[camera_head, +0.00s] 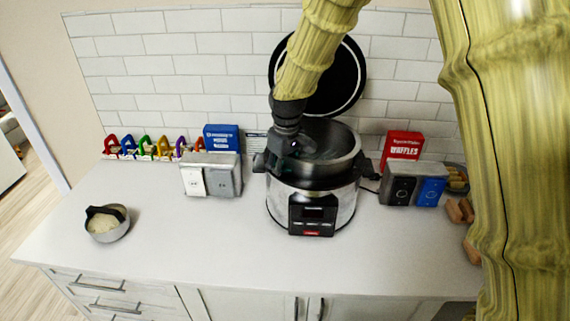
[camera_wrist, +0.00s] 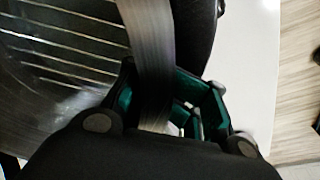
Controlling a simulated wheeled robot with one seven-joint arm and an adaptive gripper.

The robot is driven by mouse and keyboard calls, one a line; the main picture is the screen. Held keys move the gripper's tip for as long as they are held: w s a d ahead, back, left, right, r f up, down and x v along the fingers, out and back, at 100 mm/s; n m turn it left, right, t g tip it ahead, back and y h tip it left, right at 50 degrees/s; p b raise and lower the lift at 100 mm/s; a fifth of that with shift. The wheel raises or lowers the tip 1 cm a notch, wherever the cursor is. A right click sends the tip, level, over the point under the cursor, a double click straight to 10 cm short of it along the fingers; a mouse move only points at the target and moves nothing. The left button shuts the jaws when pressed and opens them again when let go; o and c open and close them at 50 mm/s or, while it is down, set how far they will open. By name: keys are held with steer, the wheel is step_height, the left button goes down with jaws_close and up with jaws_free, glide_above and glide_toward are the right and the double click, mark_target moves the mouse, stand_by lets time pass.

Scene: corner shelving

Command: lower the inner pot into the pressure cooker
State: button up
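The pressure cooker (camera_head: 283,207) stands on the counter with a steel body, a black front panel and its dark round lid (camera_head: 345,84) raised behind it. The grey metal inner pot (camera_head: 338,166) is at the cooker's mouth, its upper part standing above the cooker's rim. Its lower part is hidden inside the cooker. My gripper (camera_head: 291,150) points down at the pot's left rim. In the wrist view, the pot's wall (camera_wrist: 152,55) passes between the green-padded fingers of my gripper (camera_wrist: 178,100), which look shut on it. The exact finger contact is partly hidden.
A white and grey box pair (camera_head: 211,180) stands left of the cooker, a black and blue pair (camera_head: 413,190) right. A blue box (camera_head: 221,138), red waffles box (camera_head: 403,146) and coloured clips (camera_head: 150,147) line the wall. A bowl (camera_head: 107,223) sits left; the front counter is clear.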

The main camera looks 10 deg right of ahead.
steer(key=shift+w+d+f, duration=0.1)
steer(key=shift+d+f, duration=0.1)
steer(key=shift+f, duration=0.1)
stand_by(0.4)
step_height(320, 180, up, 12)
steer(key=s, duration=0.1)
steer(key=shift+s, duration=0.25)
stand_by(0.3)
steer(key=shift+d, duration=0.1)
stand_by(0.4)
